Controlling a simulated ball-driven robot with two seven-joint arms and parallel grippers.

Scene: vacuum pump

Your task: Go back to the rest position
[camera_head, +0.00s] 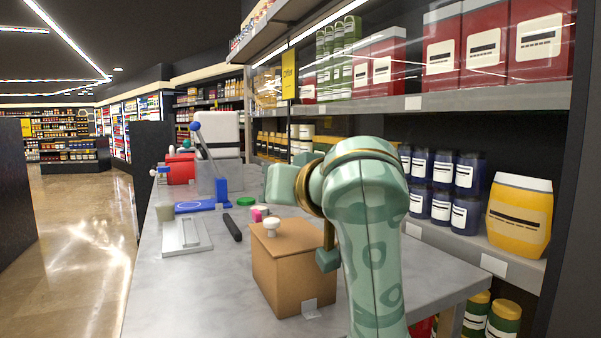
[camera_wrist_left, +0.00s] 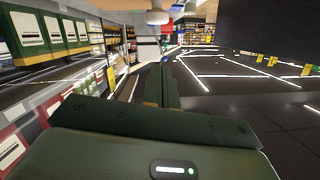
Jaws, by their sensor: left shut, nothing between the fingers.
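My left gripper (camera_wrist_left: 161,84) shows in the left wrist view, its two dark fingers together and nothing held between them. Shelves with goods lie to the left of the fingers in that view, and the dark shiny floor lies to the right. In the head view a pale green arm of mine with gold rings rises at the centre right, in front of the grey table and the shelves. No fingertips can be made out on it. My right gripper cannot be made out in either view.
The grey table (camera_head: 190,290) holds a brown box (camera_head: 285,275) with a white knob on top, close beside my arm. A white tray (camera_head: 187,236), a black handle (camera_head: 232,227) and a blue holder (camera_head: 196,206) lie farther back. Stocked shelves (camera_head: 480,104) stand close on the right.

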